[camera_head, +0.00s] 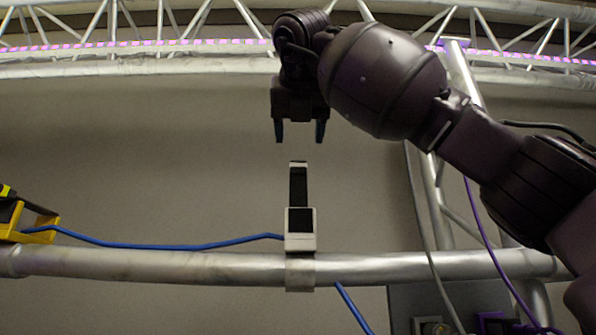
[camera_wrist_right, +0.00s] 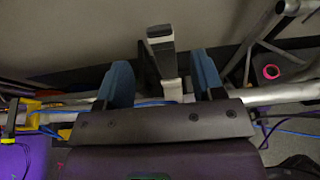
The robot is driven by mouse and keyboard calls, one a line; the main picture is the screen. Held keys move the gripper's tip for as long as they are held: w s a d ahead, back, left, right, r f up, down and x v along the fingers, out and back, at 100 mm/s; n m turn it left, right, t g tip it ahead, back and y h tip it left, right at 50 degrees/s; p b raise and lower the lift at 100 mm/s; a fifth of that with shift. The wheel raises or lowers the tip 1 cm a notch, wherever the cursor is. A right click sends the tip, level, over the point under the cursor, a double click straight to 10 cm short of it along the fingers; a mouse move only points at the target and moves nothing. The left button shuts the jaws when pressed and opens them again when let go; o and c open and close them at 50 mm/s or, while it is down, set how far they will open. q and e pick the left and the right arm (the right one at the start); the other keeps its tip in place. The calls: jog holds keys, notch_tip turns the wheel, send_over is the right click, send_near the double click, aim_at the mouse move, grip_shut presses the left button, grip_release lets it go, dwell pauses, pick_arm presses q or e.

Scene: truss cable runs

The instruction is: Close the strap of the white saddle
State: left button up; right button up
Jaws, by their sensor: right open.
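The white saddle (camera_head: 300,243) sits on the horizontal silver truss tube, with a dark pad on its front. Its strap (camera_head: 299,185), dark with a white tip, stands upright above the saddle, open. A blue cable (camera_head: 160,246) runs from the left to the saddle and comes out below the tube. My right gripper (camera_head: 300,134) is open and empty, pointing down just above the strap tip, apart from it. In the right wrist view the strap (camera_wrist_right: 161,50) shows between and beyond the blue fingers of the gripper (camera_wrist_right: 165,80). My left gripper is not in view.
The silver tube (camera_head: 150,266) crosses the view. A yellow and black saddle (camera_head: 35,222) is at the far left. Grey and purple cables (camera_head: 481,225) hang at the right, near a truss upright. A lit truss (camera_head: 140,50) spans the top. The wall behind is bare.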

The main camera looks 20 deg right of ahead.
aim_at(298, 162)
jog(key=p+x, duration=0.2)
jog(key=x, duration=0.8)
jog(key=shift+s, duration=0.1)
jog(key=shift+c, duration=0.2)
grip_shut()
